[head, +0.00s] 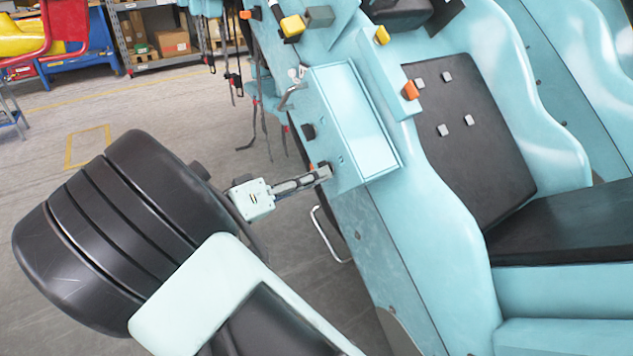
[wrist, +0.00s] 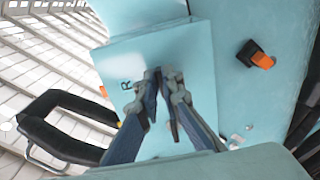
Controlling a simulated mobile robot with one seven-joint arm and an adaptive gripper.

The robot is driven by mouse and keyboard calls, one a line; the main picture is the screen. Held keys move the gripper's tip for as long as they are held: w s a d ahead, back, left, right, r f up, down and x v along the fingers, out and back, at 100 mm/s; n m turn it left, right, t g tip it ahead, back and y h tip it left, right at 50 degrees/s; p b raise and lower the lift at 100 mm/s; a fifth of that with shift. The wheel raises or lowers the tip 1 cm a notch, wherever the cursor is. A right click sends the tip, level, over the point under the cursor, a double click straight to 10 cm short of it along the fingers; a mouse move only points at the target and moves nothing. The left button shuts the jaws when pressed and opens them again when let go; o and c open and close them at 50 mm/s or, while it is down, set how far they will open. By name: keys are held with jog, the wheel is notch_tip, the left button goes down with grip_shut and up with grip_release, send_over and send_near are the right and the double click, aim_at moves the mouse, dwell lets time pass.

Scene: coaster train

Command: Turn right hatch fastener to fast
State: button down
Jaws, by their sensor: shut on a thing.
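The light-blue hatch box (head: 345,115) stands on the side of the coaster car. My gripper (head: 325,173) reaches in from the left to the box's lower front corner. In the wrist view my gripper (wrist: 163,76) has its fingers drawn together beside a letter R on the light-blue panel (wrist: 150,45). It is shut on the right hatch fastener, which the fingertips almost wholly hide, so its turn angle cannot be read. A black knob (head: 308,131) sits higher on the same box face.
A black-and-orange knob (wrist: 255,55) is right of my gripper in the wrist view. The car's black seat (head: 470,140) is to the right. A metal handle (head: 328,237) sticks out below my gripper. Straps (head: 262,125) hang at the car's far end. Floor at left is open.

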dwell(0.3)
jog(key=c, duration=2.1)
grip_release()
jog(key=shift+a, duration=0.1)
jog(key=v, duration=1.2)
jog(key=shift+r, duration=0.1)
